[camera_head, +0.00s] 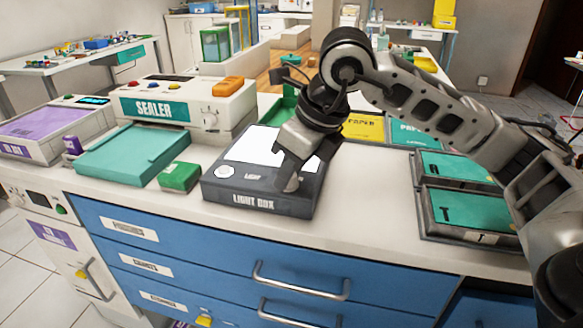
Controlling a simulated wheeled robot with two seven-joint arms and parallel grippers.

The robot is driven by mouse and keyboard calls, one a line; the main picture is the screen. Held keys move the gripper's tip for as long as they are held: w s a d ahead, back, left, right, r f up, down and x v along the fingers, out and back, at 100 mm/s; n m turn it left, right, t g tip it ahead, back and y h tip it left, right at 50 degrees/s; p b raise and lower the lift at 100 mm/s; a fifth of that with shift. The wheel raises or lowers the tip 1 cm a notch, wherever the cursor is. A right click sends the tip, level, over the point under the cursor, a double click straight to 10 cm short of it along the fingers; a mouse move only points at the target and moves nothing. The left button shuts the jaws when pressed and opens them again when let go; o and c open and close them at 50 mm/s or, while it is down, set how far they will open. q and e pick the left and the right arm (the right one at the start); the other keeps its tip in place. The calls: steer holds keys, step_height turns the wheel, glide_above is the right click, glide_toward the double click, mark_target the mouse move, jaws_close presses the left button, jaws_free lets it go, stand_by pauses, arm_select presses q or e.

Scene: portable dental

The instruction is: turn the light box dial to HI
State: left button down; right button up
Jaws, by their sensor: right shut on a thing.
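The light box (217,185) is a dark grey box with a lit white panel (256,146) on top, standing near the counter's front edge. Its front reads "LIGHT BOX". A round white knob (225,171) sits at the left of its top face. My right gripper (290,184) reaches down onto the front right of the box. It is shut on a pale dial there, mostly hidden by the fingers. The dial's marks and setting cannot be read. My left gripper is not in view.
A green block (179,177) and a teal tray (130,153) lie left of the box, with the sealer (190,104) behind. Teal-topped trays (470,207) stand at the right. The counter (370,190) between box and trays is clear.

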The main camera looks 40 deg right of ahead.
steer(key=o, duration=1)
steer(key=shift+r, duration=0.1)
arm_select(q)
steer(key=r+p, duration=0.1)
steer(key=p, duration=0.1)
steer(key=shift+p, duration=0.3)
arm_select(e)
steer(key=v, duration=1.5)
steer(key=shift+s+d+r, duration=0.15)
steer(key=shift+s+r, duration=0.1)
steer(key=shift+r, duration=0.1)
